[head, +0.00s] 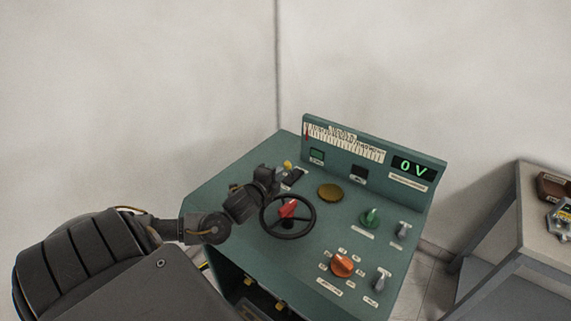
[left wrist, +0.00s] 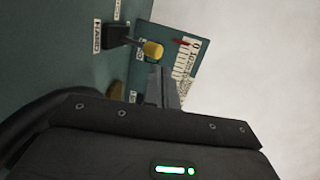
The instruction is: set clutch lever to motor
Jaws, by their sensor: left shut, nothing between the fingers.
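The clutch lever (head: 288,165) has a yellow knob and sits near the back left of the green control desk (head: 222,188). In the left wrist view the lever's yellow knob (left wrist: 152,50) is on a dark stem from a black base, with small white labels around it. My left gripper (head: 268,178) is shut and empty, just left of the lever and behind the handwheel. Its fingers (left wrist: 164,86) point toward the knob in the left wrist view, and a small gap seems to lie between them. My right gripper is out of view.
A black handwheel (head: 311,221) with a red part stands close to my left gripper. Green (head: 370,216) and orange (head: 342,265) knobs and grey switches sit to the right. An upright panel with a scale and a 0 V display (head: 414,168) rises behind. A side table (head: 535,225) is at right.

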